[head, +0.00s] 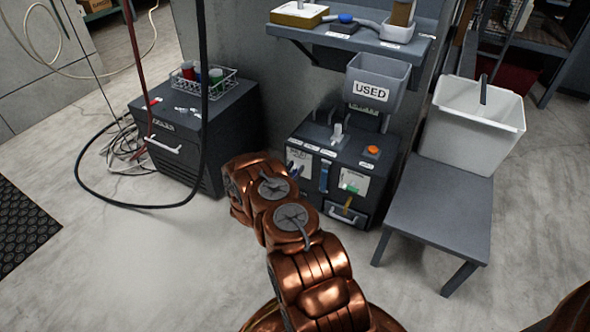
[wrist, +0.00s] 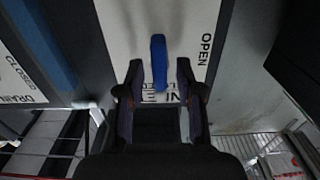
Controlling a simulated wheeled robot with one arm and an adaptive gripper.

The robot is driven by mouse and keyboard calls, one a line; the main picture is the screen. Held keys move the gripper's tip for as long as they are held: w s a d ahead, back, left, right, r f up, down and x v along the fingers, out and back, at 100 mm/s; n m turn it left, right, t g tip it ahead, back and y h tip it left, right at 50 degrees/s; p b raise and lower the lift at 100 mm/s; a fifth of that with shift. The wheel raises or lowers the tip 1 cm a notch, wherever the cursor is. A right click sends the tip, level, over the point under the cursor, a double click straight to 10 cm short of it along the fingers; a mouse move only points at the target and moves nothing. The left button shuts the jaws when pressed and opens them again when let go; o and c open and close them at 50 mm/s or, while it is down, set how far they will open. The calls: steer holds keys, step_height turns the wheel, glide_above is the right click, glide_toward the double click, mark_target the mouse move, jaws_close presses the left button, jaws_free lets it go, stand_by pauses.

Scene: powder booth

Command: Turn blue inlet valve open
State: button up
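In the wrist view the blue inlet valve handle (wrist: 159,62) is a narrow lever in front of a white label plate (wrist: 118,28). It points along the picture's vertical. The word OPEN is on the plate to its right; the lettering below is partly hidden by my gripper. My gripper (wrist: 160,72) is open, with one finger on each side of the handle's lower part. Gaps show on both sides, and I cannot tell how deep the handle sits between the fingers. In the head view my copper arm reaches toward the dark cabinet (head: 362,160); gripper and blue handle are hidden there.
A second plate marked CLOSED and DRAIN (wrist: 12,75) is at the wrist view's left. In the head view a USED bin (head: 375,78) hangs above the cabinet, a grey stool (head: 440,205) with a white tub (head: 470,125) stands right, and a black hose (head: 140,205) loops left.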

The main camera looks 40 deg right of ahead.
jaws_close()
